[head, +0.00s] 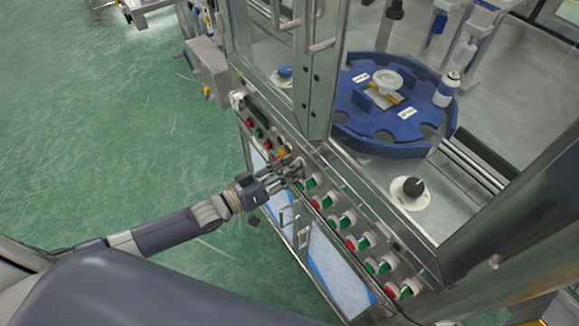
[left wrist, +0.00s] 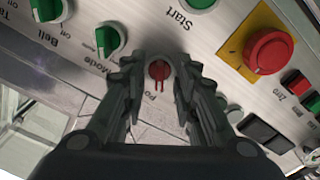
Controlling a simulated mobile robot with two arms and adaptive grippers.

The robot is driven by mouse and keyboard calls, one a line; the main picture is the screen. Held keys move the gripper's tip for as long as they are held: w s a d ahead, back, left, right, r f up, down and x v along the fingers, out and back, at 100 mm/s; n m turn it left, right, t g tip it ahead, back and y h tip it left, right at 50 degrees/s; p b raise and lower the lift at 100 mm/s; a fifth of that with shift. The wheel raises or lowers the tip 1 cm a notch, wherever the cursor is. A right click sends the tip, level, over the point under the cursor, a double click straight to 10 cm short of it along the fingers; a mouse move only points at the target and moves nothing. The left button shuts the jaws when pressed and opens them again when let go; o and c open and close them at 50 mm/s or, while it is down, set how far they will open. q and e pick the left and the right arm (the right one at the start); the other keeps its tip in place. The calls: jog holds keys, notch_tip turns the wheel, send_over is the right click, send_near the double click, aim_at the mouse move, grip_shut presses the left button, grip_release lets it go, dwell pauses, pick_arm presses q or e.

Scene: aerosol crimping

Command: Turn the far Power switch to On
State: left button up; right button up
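My left gripper (head: 292,172) is at the front control panel in the head view. In the left wrist view, its two fingers (left wrist: 159,70) are spread on either side of a red rotary switch (left wrist: 158,71), with visible gaps to it. The label beside this switch is partly hidden; only "Po" reads, upside down. The knob's ridge points down in the picture. Whether the fingers reach the knob's depth I cannot tell. In the head view my gripper covers this switch. My right gripper is not in view.
The wrist view shows a green Start button (left wrist: 201,3), a green Mode switch (left wrist: 111,38), a green Belt switch (left wrist: 48,9) and a red emergency button (left wrist: 268,52) on a yellow plate. A blue rotary table (head: 350,125) stands behind the panel. Green floor (head: 110,120) is open at left.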

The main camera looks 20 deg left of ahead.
pick_arm(q)
jog(key=shift+w+d, duration=0.1)
jog(key=shift+w, duration=0.05)
jog(key=shift+c, duration=0.6)
grip_shut()
jog(key=m, duration=1.1)
jog(key=shift+m, duration=0.4)
